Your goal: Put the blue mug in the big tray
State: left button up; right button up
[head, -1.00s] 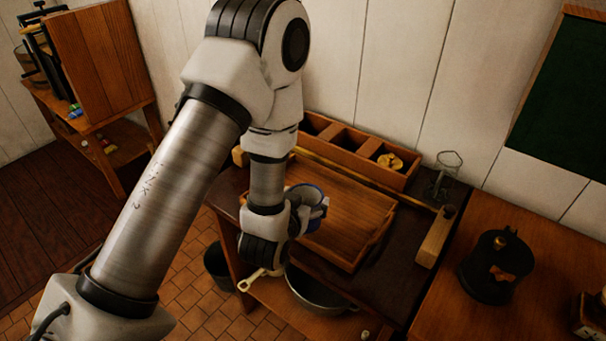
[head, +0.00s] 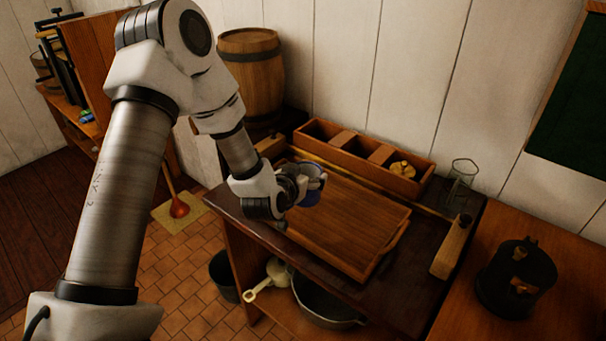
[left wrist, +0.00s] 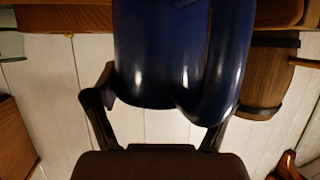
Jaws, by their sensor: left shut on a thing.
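The blue mug (head: 313,191) is held by my left gripper (head: 302,184), whose fingers are closed on it. In the left wrist view the mug (left wrist: 165,55) fills the upper middle between the fingers (left wrist: 155,108), with its curved handle on the right. In the head view the mug appears over the left end of the big tray (head: 350,225); I cannot tell how high above it. The big tray is a wooden tray with raised edges, and it looks empty where it shows. My right gripper is not in view.
A wooden compartment box (head: 348,148) stands behind the tray, with a yellow thing (head: 403,169) in its right compartment. A barrel (head: 252,75) stands behind my arm.

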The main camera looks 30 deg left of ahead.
aim_at(303, 166)
pick_arm(q)
jog(key=w+a, duration=0.2)
jog(key=shift+w+a+f, duration=0.2)
jog(key=shift+w, duration=0.15)
notch_tip(303, 166, down, 3)
jog(key=shift+f+p, duration=0.15)
jog(key=shift+p, duration=0.45)
jog(key=shift+w+f, duration=0.15)
jog(key=shift+f, duration=0.2)
jog(key=o, duration=1.2)
jog(key=shift+r, duration=0.1)
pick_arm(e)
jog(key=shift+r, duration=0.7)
pick_arm(q)
jog(key=shift+s+r, duration=0.2)
jog(key=b+v, duration=0.1)
jog(key=v, duration=1.1)
jog(key=shift+w, duration=0.1)
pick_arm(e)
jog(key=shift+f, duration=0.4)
